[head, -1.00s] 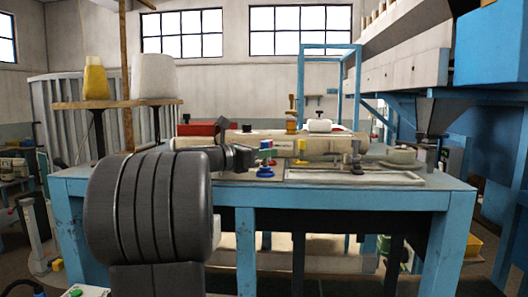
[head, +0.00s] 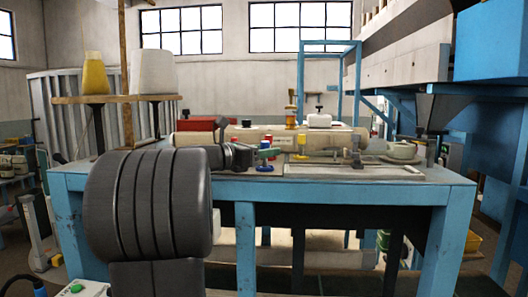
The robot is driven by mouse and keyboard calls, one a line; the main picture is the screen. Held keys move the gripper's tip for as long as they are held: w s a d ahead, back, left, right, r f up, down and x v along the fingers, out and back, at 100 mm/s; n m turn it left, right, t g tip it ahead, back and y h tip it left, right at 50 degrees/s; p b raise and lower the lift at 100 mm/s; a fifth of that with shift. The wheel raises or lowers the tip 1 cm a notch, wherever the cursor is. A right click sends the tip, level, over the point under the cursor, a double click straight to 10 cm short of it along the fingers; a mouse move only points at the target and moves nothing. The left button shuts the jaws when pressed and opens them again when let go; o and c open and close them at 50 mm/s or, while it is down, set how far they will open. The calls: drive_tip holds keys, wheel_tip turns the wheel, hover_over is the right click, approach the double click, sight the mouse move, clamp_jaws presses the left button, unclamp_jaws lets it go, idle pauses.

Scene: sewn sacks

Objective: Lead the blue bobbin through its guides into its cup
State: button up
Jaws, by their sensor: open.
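My gripper (head: 250,156) is dark and open. It is seen from behind at the left-centre of the blue workbench, reaching in from the left. A small blue piece (head: 265,168), perhaps the blue bobbin, sits on the bench just right of and below the fingers. A green-topped piece (head: 269,153) stands close above it in the picture. I cannot tell whether the fingers touch either one. Slim dark posts (head: 356,152), perhaps guides, stand farther right. A pale cup (head: 403,151) is at the right on the bench. Any thread is too small to make out.
A pale cylindrical roll (head: 330,140) lies along the back of the bench. A yellow piece (head: 302,142) stands before it. A red box (head: 199,131) is at the back left. A flat framed tray (head: 400,172) lies at the front right. A cone stand (head: 115,100) rises at left.

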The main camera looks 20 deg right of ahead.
drive_tip(key=b+v, duration=0.3)
drive_tip(key=v, duration=1)
drive_tip(key=shift+s+a, duration=0.15)
drive_tip(key=shift+a, duration=0.2)
drive_tip(key=shift+d+r, duration=0.1)
drive_tip(key=p+x, duration=0.1)
drive_tip(key=x, duration=0.3)
drive_tip(key=p+x, duration=0.1)
drive_tip(key=x, duration=0.4)
drive_tip(key=p+x, duration=0.1)
drive_tip(key=x, duration=0.4)
drive_tip(key=shift+r+p, duration=0.4)
drive_tip(key=shift+a+r, duration=0.2)
drive_tip(key=shift+a, duration=0.05)
drive_tip(key=shift+f, duration=0.1)
